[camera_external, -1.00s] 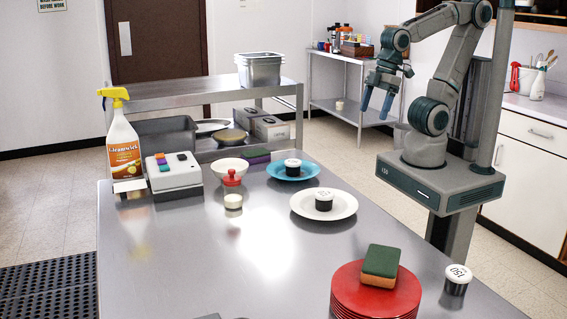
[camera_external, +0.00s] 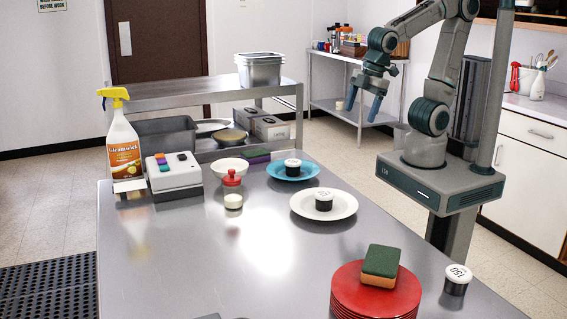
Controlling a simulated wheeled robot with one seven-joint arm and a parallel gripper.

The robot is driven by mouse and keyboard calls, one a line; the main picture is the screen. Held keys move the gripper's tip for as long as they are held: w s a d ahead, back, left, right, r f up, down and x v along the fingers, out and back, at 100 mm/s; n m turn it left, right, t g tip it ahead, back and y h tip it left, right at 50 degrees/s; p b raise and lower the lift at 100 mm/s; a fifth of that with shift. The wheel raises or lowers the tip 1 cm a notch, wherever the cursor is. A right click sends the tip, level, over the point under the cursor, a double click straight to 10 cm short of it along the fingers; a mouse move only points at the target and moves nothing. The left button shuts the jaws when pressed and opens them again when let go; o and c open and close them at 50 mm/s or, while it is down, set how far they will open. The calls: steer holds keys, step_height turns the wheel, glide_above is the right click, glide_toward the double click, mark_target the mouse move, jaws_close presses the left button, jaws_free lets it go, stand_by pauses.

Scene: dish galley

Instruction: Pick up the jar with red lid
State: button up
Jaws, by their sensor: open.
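A small red knobbed top (camera_external: 232,178), apparently the red lid, shows on the steel table just in front of a white bowl. A small cream round piece (camera_external: 233,201) is directly in front of it; I cannot tell whether the two are one jar. My gripper (camera_external: 364,104) is open and empty, with its fingers pointing down. It is raised at the table's far right side, well to the right of the red top and apart from it.
A blue plate (camera_external: 268,170) and a white plate (camera_external: 297,207) each hold a black-and-white jar. Red plates (camera_external: 350,295) bear a sponge (camera_external: 380,266). The table's middle front is clear.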

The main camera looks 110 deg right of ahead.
steer(key=w+d+f+n+h, duration=0.25)
steer(key=w+n, duration=0.35)
steer(key=w, duration=0.4)
steer(key=n+t+h, duration=0.6)
steer(key=n+h, duration=0.1)
steer(key=n, duration=1)
glide_toward(240, 191)
steer(key=shift+w+d+b, duration=0.45)
steer(key=shift+d, duration=0.1)
steer(key=shift+w+f+n, duration=0.1)
steer(key=shift+w+n, duration=0.05)
steer(key=shift+n, duration=0.15)
steer(key=shift+y, duration=0.25)
steer(key=p+x, duration=0.1)
steer(key=x, duration=0.7)
steer(key=shift+d+p, duration=0.1)
steer(key=shift+p, duration=0.2)
steer(key=d, duration=0.1)
steer(key=w+d+f+p, duration=0.1)
steer(key=d+f, duration=0.1)
steer(key=shift+w+d+p, duration=0.3)
steer(key=shift+w+p, duration=0.05)
steer(key=shift+p, duration=0.05)
steer(key=shift+w+d+f, duration=0.35)
steer(key=c, duration=1.3)
